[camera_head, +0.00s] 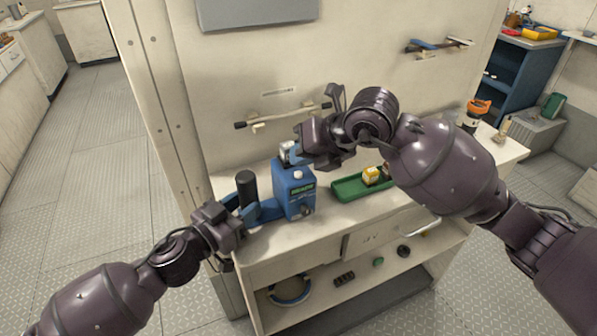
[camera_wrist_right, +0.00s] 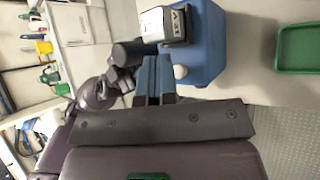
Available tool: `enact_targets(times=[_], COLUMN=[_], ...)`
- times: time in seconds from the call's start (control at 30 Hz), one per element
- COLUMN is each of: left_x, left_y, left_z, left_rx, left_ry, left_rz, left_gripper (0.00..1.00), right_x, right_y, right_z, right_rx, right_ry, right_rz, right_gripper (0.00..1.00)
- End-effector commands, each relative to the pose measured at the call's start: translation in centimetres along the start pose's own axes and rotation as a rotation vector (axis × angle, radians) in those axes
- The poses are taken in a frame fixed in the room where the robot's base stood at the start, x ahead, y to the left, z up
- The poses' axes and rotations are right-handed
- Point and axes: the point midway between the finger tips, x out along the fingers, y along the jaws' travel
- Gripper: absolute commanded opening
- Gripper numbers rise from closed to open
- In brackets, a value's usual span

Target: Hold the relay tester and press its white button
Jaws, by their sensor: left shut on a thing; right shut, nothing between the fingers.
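The relay tester (camera_head: 293,198) is a blue box with a green label, upright on the bench. A grey block with a dark-marked face (camera_wrist_right: 165,24) sits at the tester's top. My left gripper (camera_head: 268,210) is shut on the tester from its left side. My right gripper (camera_head: 296,154) is shut and empty above the tester's top. In the right wrist view its blue fingertips (camera_wrist_right: 156,62) appear just left of the button; contact with the button is not visible.
A black cylinder (camera_head: 247,188) stands left of the tester, behind my left gripper. A green tray (camera_head: 350,188) with a yellow-topped block (camera_head: 371,175) lies to the right. A wall handle (camera_head: 282,117) is behind. The bench's front strip (camera_head: 320,228) is clear.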

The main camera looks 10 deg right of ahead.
Motion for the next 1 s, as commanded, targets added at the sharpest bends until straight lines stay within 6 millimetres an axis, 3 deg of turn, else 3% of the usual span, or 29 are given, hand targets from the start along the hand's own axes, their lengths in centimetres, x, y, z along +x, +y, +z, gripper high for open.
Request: enact_targets(times=[1.0], left_x=[0.0], left_y=[0.01], left_z=[0.0], left_rx=[-0.001], left_ry=[0.0], left_rz=[0.0], left_gripper=[0.08], right_x=[0.57], right_y=[-0.41], right_z=[-0.42], right_rx=[0.0], right_ry=[0.0], right_rz=[0.0], right_gripper=[0.0])
